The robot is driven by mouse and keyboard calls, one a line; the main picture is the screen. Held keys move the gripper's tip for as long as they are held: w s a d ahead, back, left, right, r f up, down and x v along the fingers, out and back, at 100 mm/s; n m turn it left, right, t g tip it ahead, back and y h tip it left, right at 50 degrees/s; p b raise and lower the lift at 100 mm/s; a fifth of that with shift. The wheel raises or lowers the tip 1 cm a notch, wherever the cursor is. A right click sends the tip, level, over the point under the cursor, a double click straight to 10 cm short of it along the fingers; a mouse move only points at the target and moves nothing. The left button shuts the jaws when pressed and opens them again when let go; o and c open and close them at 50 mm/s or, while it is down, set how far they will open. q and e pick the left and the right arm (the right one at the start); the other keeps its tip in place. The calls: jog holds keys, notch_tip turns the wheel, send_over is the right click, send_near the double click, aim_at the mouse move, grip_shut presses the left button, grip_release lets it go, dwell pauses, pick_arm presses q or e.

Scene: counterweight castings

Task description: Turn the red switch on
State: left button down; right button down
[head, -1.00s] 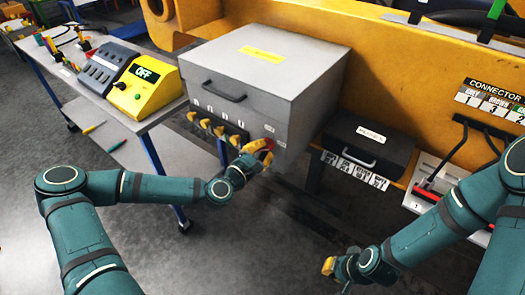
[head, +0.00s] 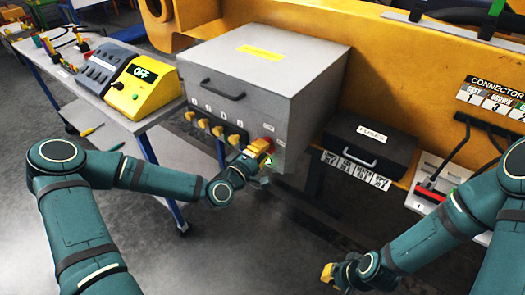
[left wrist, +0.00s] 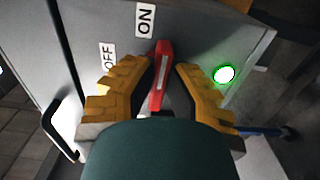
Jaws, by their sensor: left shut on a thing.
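The red switch (left wrist: 162,72) is a red lever on the front of the grey box (head: 290,98). In the head view my left gripper (head: 258,155) covers most of the switch (head: 267,141). A round light (left wrist: 224,74) beside it glows green. My right gripper (head: 328,272) hangs low, away from the box; its fingers are unclear.
Several yellow connectors (head: 218,131) line the box front left of the switch. A yellow control box (head: 143,88) with an OFF display stands on a bench at left. A black FUSES case (head: 368,148) sits to the right. The floor in front is clear.

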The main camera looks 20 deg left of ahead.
pick_arm(q)
jog(key=shift+r, duration=0.1)
dwell(0.3)
jog(key=c, duration=1)
grip_release()
jog(key=v, duration=0.7)
jog(key=shift+s, duration=0.2)
